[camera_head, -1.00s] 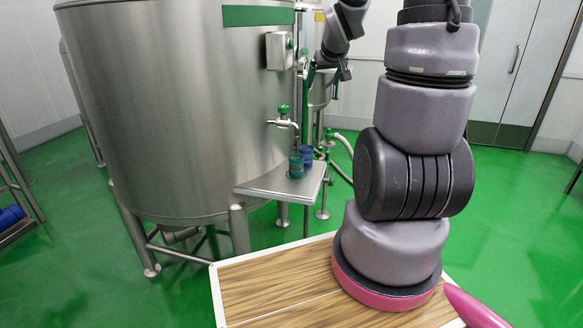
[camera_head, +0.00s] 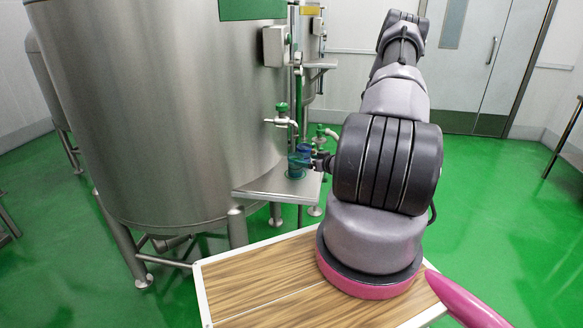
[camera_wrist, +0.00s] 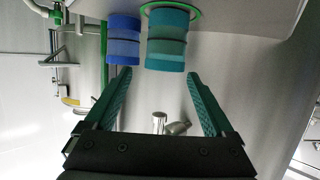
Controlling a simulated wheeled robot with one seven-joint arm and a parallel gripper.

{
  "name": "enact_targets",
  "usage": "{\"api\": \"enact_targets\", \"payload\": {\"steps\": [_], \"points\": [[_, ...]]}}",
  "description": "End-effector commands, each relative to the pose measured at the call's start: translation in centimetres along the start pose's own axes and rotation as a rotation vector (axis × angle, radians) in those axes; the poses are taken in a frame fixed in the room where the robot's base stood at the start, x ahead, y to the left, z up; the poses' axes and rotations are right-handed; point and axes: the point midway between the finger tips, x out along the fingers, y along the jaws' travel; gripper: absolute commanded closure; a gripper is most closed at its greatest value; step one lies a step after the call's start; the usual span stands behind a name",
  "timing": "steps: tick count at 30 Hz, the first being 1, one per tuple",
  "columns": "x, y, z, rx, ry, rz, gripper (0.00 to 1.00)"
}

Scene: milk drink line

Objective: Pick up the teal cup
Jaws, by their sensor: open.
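The teal cup (camera_head: 294,168) stands on a small metal shelf (camera_head: 262,192) beside the tank. In the wrist view, which looks upside down, the teal cup (camera_wrist: 167,40) sits on a green ring (camera_wrist: 199,12). A blue cup (camera_wrist: 123,40) stands close beside it, and also shows behind it in the head view (camera_head: 304,149). My gripper (camera_wrist: 159,75) is open and empty, its fingertips pointing at the cups. The teal cup lies just past the gap between the tips; the left tip lines up with the blue cup. In the head view my gripper (camera_head: 319,161) is small and partly hidden.
A valve with a green handle (camera_head: 282,115) sticks out from the large steel tank (camera_head: 160,110) above the shelf. Its metal spout (camera_wrist: 170,124) shows between my fingers in the wrist view. A wooden-topped surface (camera_head: 250,285) lies in front.

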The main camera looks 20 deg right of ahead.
Motion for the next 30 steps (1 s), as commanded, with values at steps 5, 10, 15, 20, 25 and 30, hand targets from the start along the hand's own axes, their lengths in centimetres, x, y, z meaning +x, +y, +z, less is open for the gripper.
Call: {"api": "enact_targets", "payload": {"steps": [5, 10, 15, 20, 25, 30], "points": [[0.8, -0.5, 0.8, 0.007, 0.030, -0.007, 0.12], [3.5, -0.5, 0.7, 0.006, 0.030, -0.007, 0.12], [5.3, -0.5, 0.7, 0.006, 0.030, -0.006, 0.12], [6.7, -0.6, 0.7, 0.005, 0.029, -0.006, 0.12], [9.3, -0.8, 0.9, 0.005, 0.029, -0.007, 0.12], [10.7, -0.7, 0.8, 0.005, 0.028, -0.005, 0.12]]}}
